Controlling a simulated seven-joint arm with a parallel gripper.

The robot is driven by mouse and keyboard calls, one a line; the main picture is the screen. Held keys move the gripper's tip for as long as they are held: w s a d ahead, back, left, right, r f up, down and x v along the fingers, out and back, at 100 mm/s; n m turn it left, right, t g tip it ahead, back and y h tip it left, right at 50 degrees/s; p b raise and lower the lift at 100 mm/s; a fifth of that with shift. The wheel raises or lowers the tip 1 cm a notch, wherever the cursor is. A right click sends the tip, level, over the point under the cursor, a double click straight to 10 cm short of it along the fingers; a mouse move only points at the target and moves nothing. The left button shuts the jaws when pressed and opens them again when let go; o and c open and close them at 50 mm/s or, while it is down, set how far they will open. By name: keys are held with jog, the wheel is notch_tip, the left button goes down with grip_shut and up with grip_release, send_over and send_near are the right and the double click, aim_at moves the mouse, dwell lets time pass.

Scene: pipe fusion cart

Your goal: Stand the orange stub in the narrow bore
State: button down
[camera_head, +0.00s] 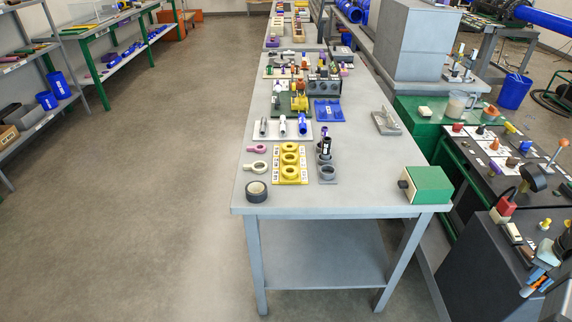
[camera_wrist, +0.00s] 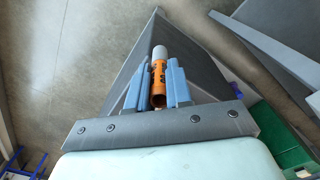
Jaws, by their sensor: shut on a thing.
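My gripper (camera_wrist: 157,92) is shut on the orange stub (camera_wrist: 158,80), which sits between its two blue-grey fingers. The stub is an orange tube with dark markings and a pale, whitish far end. In the head view my gripper (camera_head: 540,278) is low at the right edge, with the orange stub (camera_head: 543,285) showing small beside the blue fingers. It is well to the right of the bench. A grey holder (camera_head: 327,173) with round openings stands on the bench, with a dark piece upright at its rear. I cannot tell which opening is the narrow bore.
The grey bench (camera_head: 345,190) also bears a yellow plate with rings (camera_head: 290,165), a black ring (camera_head: 256,191), and a green box (camera_head: 428,185) at its front right corner. Dark machine panels (camera_head: 490,165) with knobs and levers crowd the right. Bare bench lies right of the holder.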

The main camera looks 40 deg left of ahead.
jog(key=shift+r, duration=0.1)
dwell(0.7)
notch_tip(320, 180, up, 8)
jog(key=w+a+f+m, duration=0.1)
jog(key=w+a+m, duration=0.1)
jog(key=w, duration=0.1)
jog(key=a+r, duration=0.5)
jog(key=a, duration=0.6)
jog(key=s+a+r+n, duration=0.1)
jog(key=s+a+n, duration=0.1)
jog(key=a, duration=2.1)
jog(key=s+a+n, duration=0.2)
jog(key=a+n, duration=0.3)
jog(key=a, duration=1.8)
jog(key=s+a+r+n, duration=0.1)
jog(key=a+n, duration=0.3)
jog(key=a, duration=1.9)
jog(key=shift+s+a+r, duration=0.2)
jog(key=shift+s+r, duration=0.1)
jog(key=shift+s, duration=0.45)
jog(key=shift+f, duration=0.2)
jog(key=shift+f, duration=2.6)
